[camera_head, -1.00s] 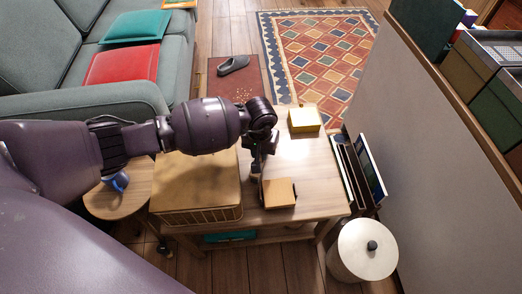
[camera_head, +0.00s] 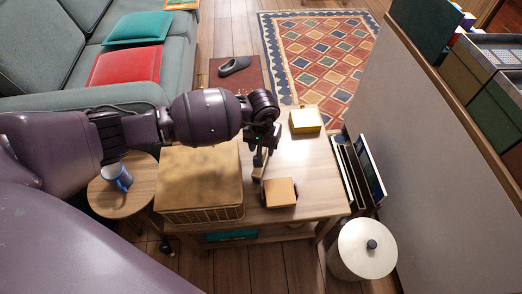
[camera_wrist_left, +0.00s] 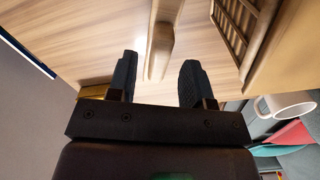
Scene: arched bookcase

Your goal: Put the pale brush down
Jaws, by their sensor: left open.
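The pale brush (camera_wrist_left: 160,45) shows in the left wrist view as a smooth, light wooden piece over the wooden table top (camera_wrist_left: 80,35). Its near end lies between the two dark fingers of my left gripper (camera_wrist_left: 157,75), which is open with gaps beside the brush. In the head view my left gripper (camera_head: 258,168) is low over the table (camera_head: 305,160), between the lidded basket and a small tan box. A pale strip of the brush (camera_head: 261,158) shows there; the rest is hidden by the gripper. My right gripper is not in view.
The lidded basket (camera_head: 200,185) stands left of the gripper, the tan box (camera_head: 280,192) close to its right. A yellow box (camera_head: 305,120) sits farther back. The table's right part is clear.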

